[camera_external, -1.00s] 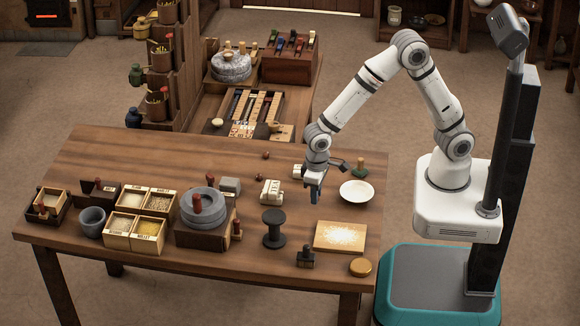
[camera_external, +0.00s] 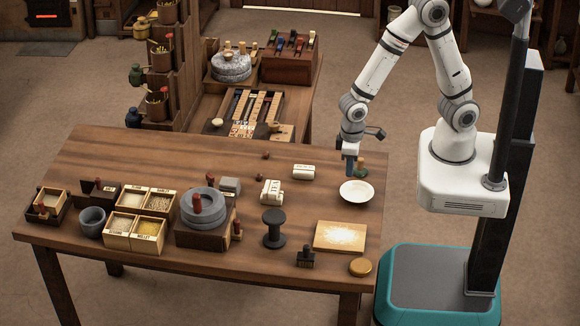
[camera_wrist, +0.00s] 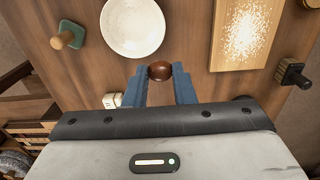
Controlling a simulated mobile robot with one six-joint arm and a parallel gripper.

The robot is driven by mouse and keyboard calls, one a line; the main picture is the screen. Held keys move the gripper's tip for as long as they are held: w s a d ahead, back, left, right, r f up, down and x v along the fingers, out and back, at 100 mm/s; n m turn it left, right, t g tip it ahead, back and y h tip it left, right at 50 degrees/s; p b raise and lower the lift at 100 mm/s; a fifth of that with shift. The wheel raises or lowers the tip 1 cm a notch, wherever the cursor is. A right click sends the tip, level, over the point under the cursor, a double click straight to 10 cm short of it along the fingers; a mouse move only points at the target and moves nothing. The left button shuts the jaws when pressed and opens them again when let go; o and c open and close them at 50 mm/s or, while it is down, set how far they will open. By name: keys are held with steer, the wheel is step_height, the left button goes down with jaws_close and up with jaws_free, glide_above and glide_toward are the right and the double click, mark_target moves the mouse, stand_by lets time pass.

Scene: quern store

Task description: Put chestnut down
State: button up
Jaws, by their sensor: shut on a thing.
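The chestnut (camera_wrist: 160,71) is a round, glossy brown ball held between the two blue fingertips in the wrist view. My gripper (camera_wrist: 160,84) is shut on it. In the external view, my gripper (camera_external: 349,170) points down over the right back part of the table, just behind the white dish. The chestnut cannot be made out there. The white dish (camera_external: 357,192) looks empty. It also shows in the wrist view (camera_wrist: 133,27), just beyond the fingertips.
A green-based stamp (camera_wrist: 68,36) stands beside the dish. A board with white powder (camera_external: 340,236) lies nearer the front, with a dark stamp (camera_external: 305,258) and brass lid (camera_external: 361,267) by it. White labelled blocks (camera_external: 303,172) and a black spool (camera_external: 273,228) stand left of the dish.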

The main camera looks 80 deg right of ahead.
mark_target(350, 201)
steer(key=shift+s+d, duration=0.1)
steer(key=shift+s, duration=0.2)
step_height(350, 201, down, 10)
steer(key=shift+r, duration=0.1)
stand_by(0.3)
steer(key=shift+f, duration=0.2)
steer(key=o, duration=1)
steer(key=shift+c, duration=0.2)
steer(key=shift+r, duration=0.15)
step_height(350, 201, up, 12)
steer(key=shift+d+r, duration=0.1)
steer(key=shift+r, duration=0.1)
steer(key=s+d+r+t, duration=0.1)
steer(key=s+d+r, duration=0.3)
steer(key=d+r, duration=0.4)
steer(key=s+d+r+t, duration=0.2)
steer(key=s+d+r, duration=0.1)
steer(key=d+r, duration=0.5)
steer(key=shift+s+d+r, duration=0.3)
steer(key=shift+s+r, duration=0.1)
steer(key=shift+r, duration=0.05)
